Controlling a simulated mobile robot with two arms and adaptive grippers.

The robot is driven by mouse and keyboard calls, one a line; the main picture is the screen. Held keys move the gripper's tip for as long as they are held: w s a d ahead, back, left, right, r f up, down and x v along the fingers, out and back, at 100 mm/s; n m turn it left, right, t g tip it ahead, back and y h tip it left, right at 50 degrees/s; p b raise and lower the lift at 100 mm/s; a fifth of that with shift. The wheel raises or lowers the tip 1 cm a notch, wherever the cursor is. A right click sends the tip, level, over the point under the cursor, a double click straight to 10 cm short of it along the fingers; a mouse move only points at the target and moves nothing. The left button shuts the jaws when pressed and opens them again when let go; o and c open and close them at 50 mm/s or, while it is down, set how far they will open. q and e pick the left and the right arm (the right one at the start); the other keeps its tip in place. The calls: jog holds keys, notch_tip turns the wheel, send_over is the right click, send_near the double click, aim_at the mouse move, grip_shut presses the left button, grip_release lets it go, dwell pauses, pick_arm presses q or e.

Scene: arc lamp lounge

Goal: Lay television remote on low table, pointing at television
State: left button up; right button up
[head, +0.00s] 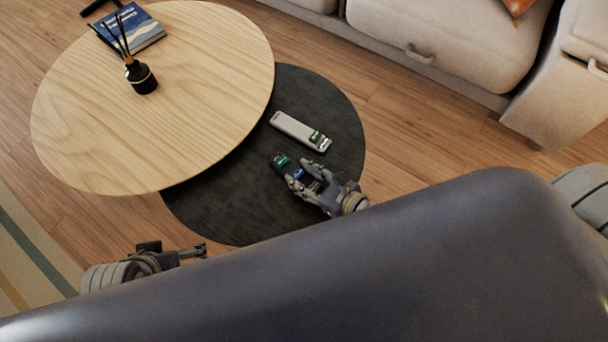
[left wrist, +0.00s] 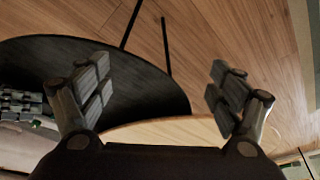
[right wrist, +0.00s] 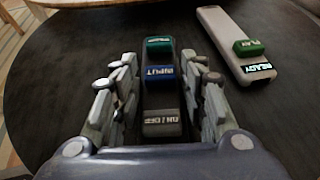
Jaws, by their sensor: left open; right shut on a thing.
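A dark remote (head: 281,160) with green, blue and grey labelled keys is at the dark round tabletop (head: 225,215). In the right wrist view the dark remote (right wrist: 159,95) lies lengthwise between the fingers, its "INPUT" key readable. My right gripper (head: 303,180) is shut on it, low over the dark top; I cannot tell whether the remote touches the surface. My left gripper (head: 203,250) is open and empty, near the front edge of the tables; its spread fingers show in the left wrist view (left wrist: 162,88). No television is in view.
A pale remote (head: 294,126) with green keys lies on the dark top beside the dark remote. The higher wooden round top (head: 190,80) overlaps the dark one and holds a reed diffuser (head: 141,78) and a book (head: 146,32). A beige sofa (head: 440,40) stands behind.

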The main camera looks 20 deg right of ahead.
pick_arm(q)
jog(key=shift+w, duration=0.15)
pick_arm(e)
jog(key=o, duration=1.2)
jog(key=shift+c, duration=0.2)
pick_arm(q)
jog(key=shift+w+r, duration=0.1)
jog(key=shift+w, duration=0.05)
